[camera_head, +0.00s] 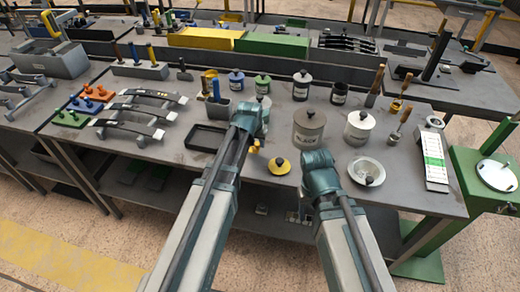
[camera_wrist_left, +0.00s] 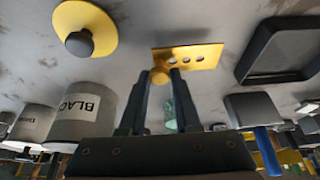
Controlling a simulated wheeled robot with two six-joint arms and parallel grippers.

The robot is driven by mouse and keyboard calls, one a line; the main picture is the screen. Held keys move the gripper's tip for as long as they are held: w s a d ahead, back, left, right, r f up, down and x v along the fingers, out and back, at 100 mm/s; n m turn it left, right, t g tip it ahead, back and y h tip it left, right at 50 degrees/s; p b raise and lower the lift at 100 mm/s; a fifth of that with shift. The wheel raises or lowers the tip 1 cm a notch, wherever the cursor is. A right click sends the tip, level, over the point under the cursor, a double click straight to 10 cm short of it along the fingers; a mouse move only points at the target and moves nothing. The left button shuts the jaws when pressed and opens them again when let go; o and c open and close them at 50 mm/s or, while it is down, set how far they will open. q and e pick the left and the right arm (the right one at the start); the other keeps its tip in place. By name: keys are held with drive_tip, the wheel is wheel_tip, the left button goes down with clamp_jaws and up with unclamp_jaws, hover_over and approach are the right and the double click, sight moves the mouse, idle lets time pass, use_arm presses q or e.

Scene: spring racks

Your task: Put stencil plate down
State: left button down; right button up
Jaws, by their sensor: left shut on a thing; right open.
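The stencil plate (camera_wrist_left: 188,57) is a yellow rectangular plate with several dark holes and a yellow knob. My left gripper (camera_wrist_left: 164,78) is shut on the knob in the left wrist view, with the plate spread out beyond the fingertips. In the head view a small yellow part of the plate (camera_head: 254,146) shows beside my left gripper (camera_head: 256,122), between the black tray and the round yellow lid; my wrist hides the rest. I cannot tell whether the plate touches the bench. My right gripper (camera_head: 318,162) is over the bench front, its fingers mostly hidden; it is open.
A black tray (camera_head: 193,147) lies left of the plate and a round yellow lid (camera_head: 279,166) lies right of it. A grey can (camera_head: 309,125), a white can (camera_head: 357,131) and a white dish (camera_head: 374,179) stand further right.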

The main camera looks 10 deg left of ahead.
sight(257, 150)
use_arm(q)
wheel_tip(257, 150, down, 3)
drive_tip(key=shift+s+f+b, duration=0.1)
drive_tip(key=shift+f+b, duration=0.1)
drive_tip(key=shift+b, duration=0.9)
drive_tip(key=shift+a+f, duration=0.15)
use_arm(e)
wheel_tip(257, 150, down, 4)
drive_tip(key=shift+r, duration=0.25)
drive_tip(key=shift+a+f, duration=0.1)
use_arm(q)
drive_tip(key=c, duration=0.6)
unclamp_jaws()
